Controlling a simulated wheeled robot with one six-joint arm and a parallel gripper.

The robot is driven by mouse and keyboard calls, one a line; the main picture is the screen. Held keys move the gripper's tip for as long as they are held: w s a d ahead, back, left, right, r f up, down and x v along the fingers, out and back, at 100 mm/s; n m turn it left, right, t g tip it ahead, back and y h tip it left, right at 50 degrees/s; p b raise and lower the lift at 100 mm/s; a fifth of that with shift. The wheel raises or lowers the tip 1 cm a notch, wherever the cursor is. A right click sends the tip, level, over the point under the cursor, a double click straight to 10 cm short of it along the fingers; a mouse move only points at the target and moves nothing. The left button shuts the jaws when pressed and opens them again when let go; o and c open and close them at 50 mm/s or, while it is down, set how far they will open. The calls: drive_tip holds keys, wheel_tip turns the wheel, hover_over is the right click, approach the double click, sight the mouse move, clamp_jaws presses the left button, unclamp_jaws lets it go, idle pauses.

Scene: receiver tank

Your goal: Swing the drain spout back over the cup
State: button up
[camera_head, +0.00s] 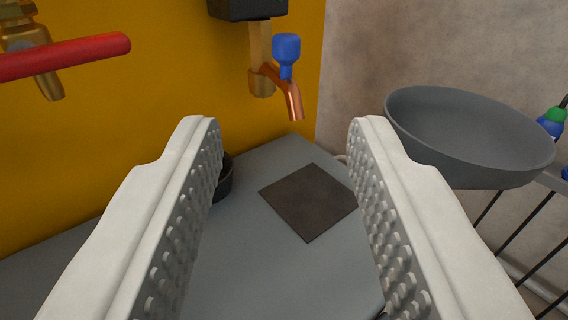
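The drain spout (293,98) is a bent copper tube on a brass valve body (259,60) at the yellow wall. A blue knob (286,47) stands up from it. The spout's open end points down and to the right, above the grey surface. A dark round cup (225,180) stands on that surface to the left of the spout's end, mostly hidden behind my left finger. My gripper (285,130) is open and empty. Its fingers lie nearer to me than the spout, to either side below it, and appear apart from it.
A red lever (65,57) on a brass valve is at upper left. A dark square plate (309,202) lies on the grey surface (260,255). A large grey bowl (470,130) is at right, near a wire rack and a blue-green object (552,120).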

sight(276, 71)
drive_tip(key=shift+s, duration=1)
clamp_jaws()
drive_tip(key=w+d+m+h, duration=0.2)
drive_tip(key=w+d+m, duration=0.4)
drive_tip(key=m, duration=1.2)
drive_tip(key=w+a, duration=0.3)
drive_tip(key=w, duration=0.6)
drive_tip(key=shift+w, duration=0.15)
